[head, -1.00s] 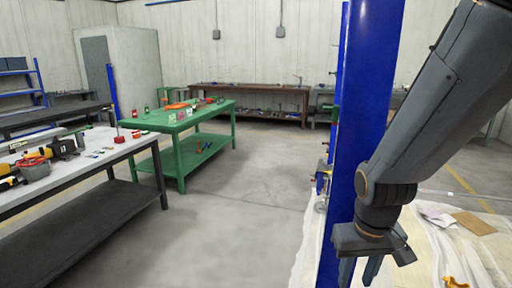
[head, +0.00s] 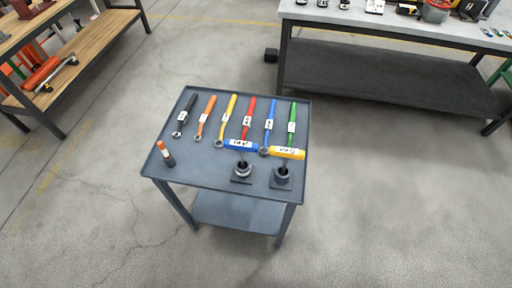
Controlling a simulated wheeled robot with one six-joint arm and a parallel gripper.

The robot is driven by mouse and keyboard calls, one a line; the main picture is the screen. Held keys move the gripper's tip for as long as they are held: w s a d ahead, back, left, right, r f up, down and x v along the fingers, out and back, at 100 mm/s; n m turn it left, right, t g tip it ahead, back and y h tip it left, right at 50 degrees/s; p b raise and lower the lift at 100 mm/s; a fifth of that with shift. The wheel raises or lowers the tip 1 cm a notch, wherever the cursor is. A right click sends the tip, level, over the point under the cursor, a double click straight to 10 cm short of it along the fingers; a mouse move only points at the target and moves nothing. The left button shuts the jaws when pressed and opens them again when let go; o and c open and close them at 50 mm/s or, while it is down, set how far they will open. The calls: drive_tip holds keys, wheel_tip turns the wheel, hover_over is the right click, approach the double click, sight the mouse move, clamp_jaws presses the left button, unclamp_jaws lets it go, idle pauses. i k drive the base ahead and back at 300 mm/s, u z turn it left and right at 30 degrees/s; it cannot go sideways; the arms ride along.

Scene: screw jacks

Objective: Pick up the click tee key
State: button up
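Two T-handled keys stand upright at the front right of a small grey cart (head: 205,168) in the head view. One has a blue handle (head: 235,145), the other a yellow handle (head: 296,155). Each handle bears a white label too small to read, so I cannot tell which is the click tee key. Their shafts go down into dark square-based holders, the left holder (head: 241,179) under the blue handle and the right holder (head: 281,184) under the yellow one. My gripper is not in view.
Several coloured wrenches, including a red one (head: 248,112), lie in a row behind the keys. An orange-topped dark cylinder (head: 166,155) stands at the cart's left. A long workbench (head: 390,37) is at the back right, a wooden shelf bench (head: 78,55) at the left. Floor (head: 400,220) around the cart is clear.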

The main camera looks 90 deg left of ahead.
sight(242, 146)
drive_tip(key=z, duration=0.65)
drive_tip(key=k, duration=0.6)
drive_tip(key=z, duration=0.5)
drive_tip(key=k, duration=1.2)
drive_tip(key=u, duration=1.25)
drive_tip(key=k, duration=0.25)
drive_tip(key=u, duration=0.25)
